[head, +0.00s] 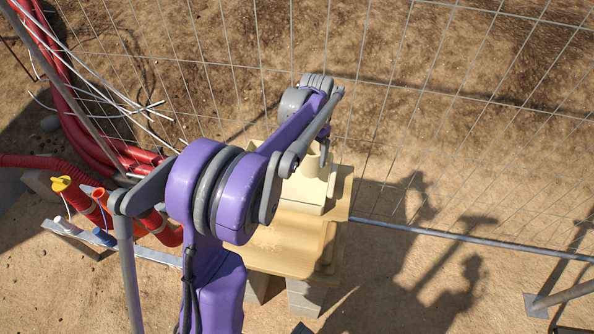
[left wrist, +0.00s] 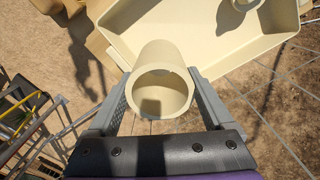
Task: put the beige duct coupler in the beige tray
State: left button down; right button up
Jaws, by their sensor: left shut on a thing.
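The beige duct coupler (left wrist: 163,62), a short hollow tube, is between the two grey fingers of my left gripper (left wrist: 160,76) in the left wrist view. The gripper is shut on it, and I look into its open end. The beige tray (left wrist: 222,62) lies beyond it, and the coupler overlaps the tray's near wall in the picture. I cannot tell the height between them. My right gripper is not in view.
The tray is on a tan wooden stand (head: 275,258) on grey blocks. A wire fence (head: 420,120) stands behind. Red pipes (head: 95,140) are at left.

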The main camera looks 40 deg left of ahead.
pick_arm(q)
jog(key=shift+f, duration=3.95)
jog(key=shift+f, duration=0.1)
grip_release()
jog(key=shift+f+b, duration=0.1)
jog(key=shift+b, duration=0.2)
notch_tip(320, 180, up, 12)
jog(key=p, duration=0.1)
jog(key=s+d+r+t, duration=0.2)
jog(key=s+d, duration=0.7)
jog(key=d, duration=0.3)
jog(key=s+d+f+t, duration=0.1)
jog(key=s+d+f, duration=0.1)
jog(key=s, duration=0.4)
jog(key=s+d+f+t, duration=0.2)
jog(key=s+d+f, duration=0.1)
jog(key=s+d, duration=0.2)
jog(key=shift+s+d, duration=0.15)
jog(key=shift+s, duration=0.5)
